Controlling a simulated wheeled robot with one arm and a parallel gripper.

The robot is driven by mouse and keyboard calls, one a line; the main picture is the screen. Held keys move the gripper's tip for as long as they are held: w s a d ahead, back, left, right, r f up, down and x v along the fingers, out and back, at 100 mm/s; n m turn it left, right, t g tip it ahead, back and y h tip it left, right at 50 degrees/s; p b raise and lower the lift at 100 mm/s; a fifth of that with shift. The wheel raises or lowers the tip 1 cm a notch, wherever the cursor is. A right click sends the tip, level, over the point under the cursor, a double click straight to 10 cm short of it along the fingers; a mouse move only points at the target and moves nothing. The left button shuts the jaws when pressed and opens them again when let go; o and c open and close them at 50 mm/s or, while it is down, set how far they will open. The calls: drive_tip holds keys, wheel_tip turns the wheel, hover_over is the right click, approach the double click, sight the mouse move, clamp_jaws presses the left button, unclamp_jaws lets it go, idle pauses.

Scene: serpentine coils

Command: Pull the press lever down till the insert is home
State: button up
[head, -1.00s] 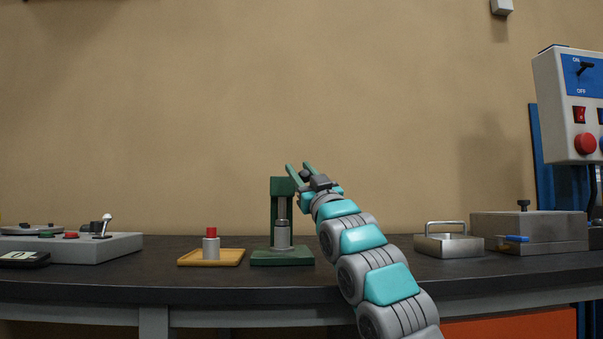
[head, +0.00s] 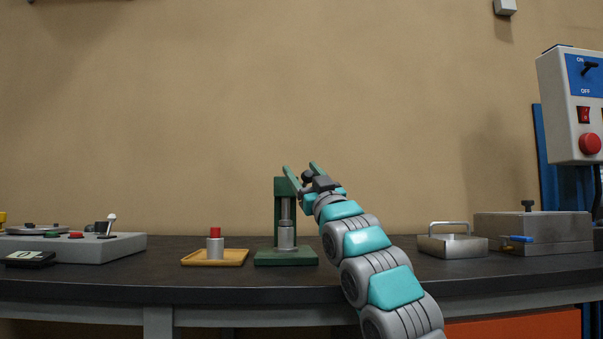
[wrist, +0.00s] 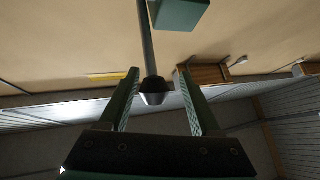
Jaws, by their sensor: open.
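The green press (head: 279,205) stands on the bench, with a grey ram above a metal cylinder (head: 286,238) on its base. Whether the insert is seated cannot be told. In the wrist view, the press lever (wrist: 147,40) is a dark rod ending in a dark knob (wrist: 154,91); the green press head (wrist: 182,12) is behind it. My gripper (head: 301,168) is at the upper right of the press. It is open, its two green fingers on either side of the knob in the wrist view (wrist: 158,73), with gaps at both sides.
A yellow tray (head: 238,258) holding a red-topped grey cylinder (head: 215,245) is left of the press. A control box (head: 85,247) is further left. A handled metal block (head: 452,246) and a metal box (head: 535,232) stand to the right.

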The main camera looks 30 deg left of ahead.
sight(308, 180)
drive_tip(key=v, duration=0.2)
drive_tip(key=shift+d+f+b, duration=0.2)
drive_tip(key=shift+b, duration=0.2)
drive_tip(key=shift+s+d+f, duration=0.35)
drive_tip(key=shift+s, duration=0.1)
drive_tip(key=shift+s+d+f, duration=0.25)
drive_tip(key=shift+d+f, duration=0.15)
drive_tip(key=shift+d, duration=0.2)
drive_tip(key=shift+v, duration=1)
drive_tip(key=shift+s+a, duration=0.15)
drive_tip(key=shift+c, duration=0.2)
